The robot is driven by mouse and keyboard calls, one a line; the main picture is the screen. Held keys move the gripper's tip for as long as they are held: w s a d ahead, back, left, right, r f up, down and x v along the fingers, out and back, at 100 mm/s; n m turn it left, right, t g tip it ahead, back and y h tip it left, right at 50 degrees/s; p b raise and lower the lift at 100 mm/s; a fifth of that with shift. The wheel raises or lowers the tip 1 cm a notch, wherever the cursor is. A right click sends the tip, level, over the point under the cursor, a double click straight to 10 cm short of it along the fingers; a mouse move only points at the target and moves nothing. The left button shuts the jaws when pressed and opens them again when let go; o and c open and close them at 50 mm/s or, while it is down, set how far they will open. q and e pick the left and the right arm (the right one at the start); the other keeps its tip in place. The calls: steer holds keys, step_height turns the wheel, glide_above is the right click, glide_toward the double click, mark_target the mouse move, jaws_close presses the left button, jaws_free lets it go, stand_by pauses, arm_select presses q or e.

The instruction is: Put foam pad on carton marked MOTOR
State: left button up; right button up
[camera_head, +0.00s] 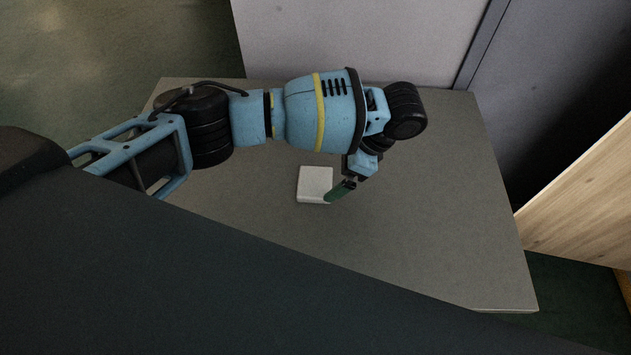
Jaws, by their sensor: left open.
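A small white square block (314,184), which looks like the foam pad, lies on the grey table. My left gripper (341,190) reaches down at the right edge of the pad, its green finger overlapping the pad's lower right corner in the picture. The jaws are open; I cannot tell whether they touch the pad. The forearm hides part of the table behind the pad. No carton marked MOTOR shows in this view. My right gripper is not in view.
The grey tabletop (440,220) is clear around the pad. A pale grey panel (350,40) rises behind the table, with a darker panel (540,60) to its right. A wooden surface (585,205) stands at the right, past the table's edge.

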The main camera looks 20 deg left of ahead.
mark_target(315, 181)
arm_select(q)
steer(key=shift+s+a+f, duration=0.3)
steer(key=shift+a+f, duration=0.4)
steer(key=shift+f, duration=0.1)
steer(key=shift+s+a+f, duration=0.3)
steer(key=shift+a+f, duration=0.4)
steer(key=shift+f, duration=0.1)
steer(key=shift+a+f, duration=0.2)
steer(key=shift+f, duration=0.15)
steer(key=shift+c, duration=0.3)
steer(key=c, duration=1)
steer(key=shift+r, duration=0.1)
